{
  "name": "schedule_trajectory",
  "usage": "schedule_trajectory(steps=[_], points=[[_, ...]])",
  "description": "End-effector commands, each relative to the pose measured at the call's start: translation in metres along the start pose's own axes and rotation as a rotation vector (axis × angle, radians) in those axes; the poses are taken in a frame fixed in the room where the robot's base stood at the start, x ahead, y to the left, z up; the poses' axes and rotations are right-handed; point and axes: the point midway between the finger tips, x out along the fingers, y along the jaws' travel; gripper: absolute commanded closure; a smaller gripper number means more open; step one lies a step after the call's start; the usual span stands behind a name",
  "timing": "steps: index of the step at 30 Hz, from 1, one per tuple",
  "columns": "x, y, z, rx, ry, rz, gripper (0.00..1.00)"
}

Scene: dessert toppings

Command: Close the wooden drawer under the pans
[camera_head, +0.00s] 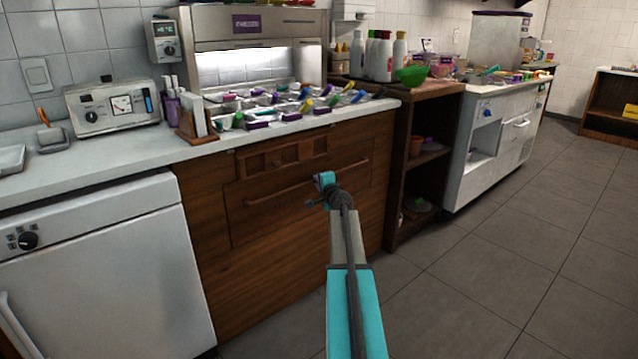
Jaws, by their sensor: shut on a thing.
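The wooden drawer (270,212) is in the brown counter front, below the pans (290,106) of colourful toppings. A long bar handle (275,193) runs across the drawer front. My gripper (316,190), with a teal body, is at the middle of this handle and appears shut on it. My wrist and the gripper hide part of the handle and the drawer's right side. A narrower wooden section with darker recesses (285,157) shows just above the drawer front. I cannot tell how far the drawer stands out.
A white appliance (100,265) stands left of the wooden counter. An open-shelved wooden unit (425,165) and a white cabinet (490,140) stand to the right. Bottles and a green bowl (410,75) are on top of the shelf unit. The tiled floor (480,270) at right is clear.

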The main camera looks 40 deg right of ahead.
Motion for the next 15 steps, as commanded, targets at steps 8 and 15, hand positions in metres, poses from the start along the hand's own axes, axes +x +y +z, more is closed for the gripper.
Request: schedule_trajectory(steps=[8, 15], points=[[0.0027, -0.0031, 0.0017, 0.001, -0.001, -0.004, 0.68], [0.0009, -0.0024, 0.0015, 0.001, -0.001, -0.003, 0.68]])
